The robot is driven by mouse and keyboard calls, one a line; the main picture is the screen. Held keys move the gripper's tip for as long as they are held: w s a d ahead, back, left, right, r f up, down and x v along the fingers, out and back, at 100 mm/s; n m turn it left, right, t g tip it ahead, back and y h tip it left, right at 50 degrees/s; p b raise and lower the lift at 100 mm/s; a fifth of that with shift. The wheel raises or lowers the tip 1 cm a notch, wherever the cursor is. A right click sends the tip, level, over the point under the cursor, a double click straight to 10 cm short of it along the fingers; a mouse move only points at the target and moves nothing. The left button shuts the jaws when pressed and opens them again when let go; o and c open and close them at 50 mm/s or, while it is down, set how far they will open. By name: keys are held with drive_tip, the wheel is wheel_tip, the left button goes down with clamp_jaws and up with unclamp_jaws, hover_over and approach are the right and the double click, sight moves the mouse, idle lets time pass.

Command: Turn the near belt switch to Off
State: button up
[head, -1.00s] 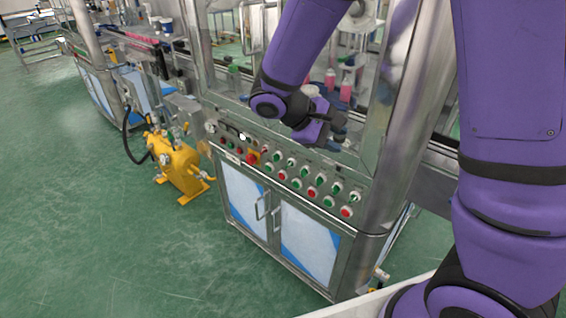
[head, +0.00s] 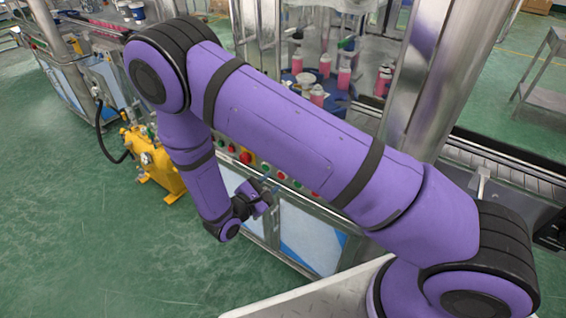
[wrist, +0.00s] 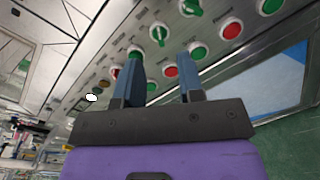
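The control panel (wrist: 118,50) carries several green rotary switches and red and green buttons. In the wrist view, one green switch (wrist: 158,33) lies just beyond my fingertips, and another green switch (wrist: 190,7) is further up. No label is readable, so I cannot tell which switch is the near belt one. My gripper (wrist: 162,62) has its two blue fingers spread apart with nothing held between them. In the head view my gripper (head: 268,194) is in front of the cabinet, just below the panel, and my arm hides much of the panel.
Red buttons (wrist: 232,28) and green buttons (wrist: 198,50) sit close around the fingers. The cabinet door (head: 310,238) is below the panel. A yellow pump (head: 155,165) stands to the left. Pink bottles (head: 344,75) stand inside the machine. Open green floor (head: 110,240) lies in front.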

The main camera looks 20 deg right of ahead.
drive_tip(key=w+d+f+n+t, duration=0.1)
drive_tip(key=w+d+f, duration=0.1)
drive_tip(key=w+d, duration=0.5)
drive_tip(key=shift+d+f+t, duration=0.3)
drive_tip(key=shift+d, duration=0.1)
drive_tip(key=shift+c, duration=0.4)
clamp_jaws()
